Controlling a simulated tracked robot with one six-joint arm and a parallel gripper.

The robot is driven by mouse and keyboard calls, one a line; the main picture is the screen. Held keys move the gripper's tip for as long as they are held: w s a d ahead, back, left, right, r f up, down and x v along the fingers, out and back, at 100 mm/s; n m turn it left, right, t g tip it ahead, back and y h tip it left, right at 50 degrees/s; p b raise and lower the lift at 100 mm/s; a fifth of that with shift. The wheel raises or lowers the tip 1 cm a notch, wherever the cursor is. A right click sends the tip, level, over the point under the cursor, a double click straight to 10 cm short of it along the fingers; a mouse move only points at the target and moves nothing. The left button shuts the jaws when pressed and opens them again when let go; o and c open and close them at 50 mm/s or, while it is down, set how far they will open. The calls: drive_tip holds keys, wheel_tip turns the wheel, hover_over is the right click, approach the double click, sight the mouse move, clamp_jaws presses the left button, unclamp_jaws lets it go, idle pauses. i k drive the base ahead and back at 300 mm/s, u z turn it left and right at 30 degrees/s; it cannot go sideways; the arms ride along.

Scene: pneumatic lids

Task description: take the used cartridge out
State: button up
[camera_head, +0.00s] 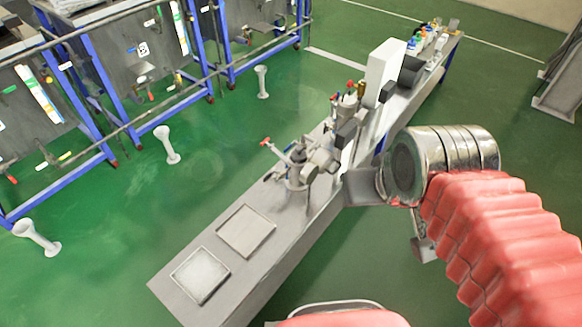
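A metal device (297,178) with a red-tipped handle (265,143) stands on the long grey bench (235,300). My gripper (326,160) is at the end of my arm, close to the right side of this device. Its fingertips blend with the grey metal parts there, so I cannot tell whether they touch the device or whether they are open. I cannot pick out the used cartridge; it is hidden or too small to tell.
Two light square plates, one farther (246,231) and one nearer (200,275), lie on the bench's near end. Another fitting with red knobs (347,98) and a white upright panel (384,72) stand behind the device. Coloured bottles (425,40) stand at the far end.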

sight(299, 155)
drive_tip(key=u, duration=4.6)
drive_tip(key=k, duration=0.65)
drive_tip(key=u, duration=0.1)
